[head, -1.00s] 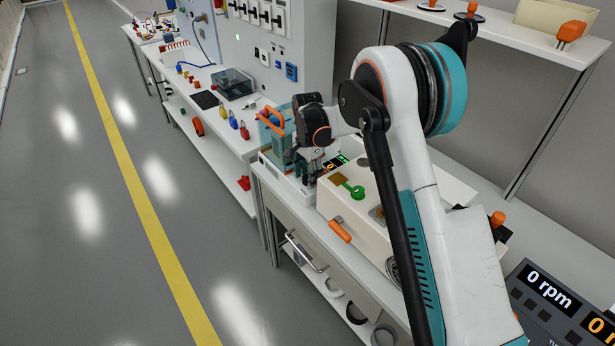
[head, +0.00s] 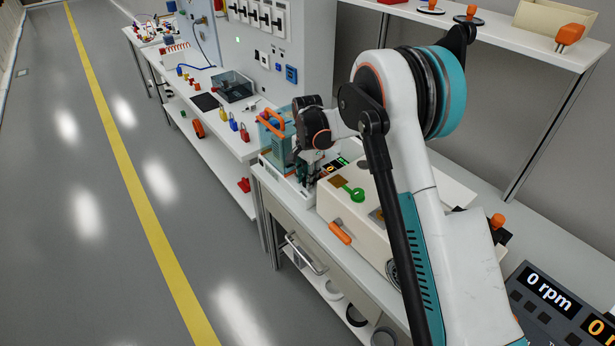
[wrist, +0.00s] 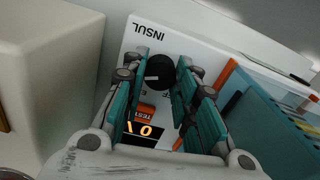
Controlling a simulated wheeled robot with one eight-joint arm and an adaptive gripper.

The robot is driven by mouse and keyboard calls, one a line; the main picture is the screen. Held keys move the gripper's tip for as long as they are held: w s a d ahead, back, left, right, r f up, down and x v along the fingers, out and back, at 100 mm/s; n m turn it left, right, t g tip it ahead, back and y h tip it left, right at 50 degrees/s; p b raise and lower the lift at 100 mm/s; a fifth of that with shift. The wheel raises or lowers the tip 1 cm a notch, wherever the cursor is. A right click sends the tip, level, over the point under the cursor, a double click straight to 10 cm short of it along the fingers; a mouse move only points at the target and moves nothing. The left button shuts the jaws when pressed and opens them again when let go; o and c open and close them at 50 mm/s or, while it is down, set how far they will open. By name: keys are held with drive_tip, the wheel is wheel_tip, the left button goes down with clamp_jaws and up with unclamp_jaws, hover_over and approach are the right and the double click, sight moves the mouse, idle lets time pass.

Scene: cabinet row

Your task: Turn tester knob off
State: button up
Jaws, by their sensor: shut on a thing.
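The tester (wrist: 190,38) is a white panel marked "INSUL", with a dark round knob (wrist: 160,69) near its middle. An orange TEST button (wrist: 146,111) and a dark display (wrist: 140,131) with orange characters lie below the knob in the wrist view. My gripper (wrist: 164,66) has its teal fingers on both sides of the knob and is shut on it. The fingers hide parts of the panel lettering. In the head view my gripper (head: 307,172) is over the tester (head: 288,184), and the knob is hidden there.
A teal case (wrist: 262,108) with an orange edge is close on the other side. Padlocks (head: 233,122) stand on the further bench.

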drive_tip(key=n, duration=0.6)
drive_tip(key=shift+p, duration=0.35)
drive_tip(key=n, duration=0.5)
drive_tip(key=shift+n, duration=0.3)
drive_tip(key=n, duration=0.5)
drive_tip(key=shift+n+p, duration=0.3)
drive_tip(key=n, duration=0.5)
drive_tip(key=shift+n, duration=0.4)
drive_tip(key=o, duration=1)
drive_tip(key=shift+o, duration=0.2)
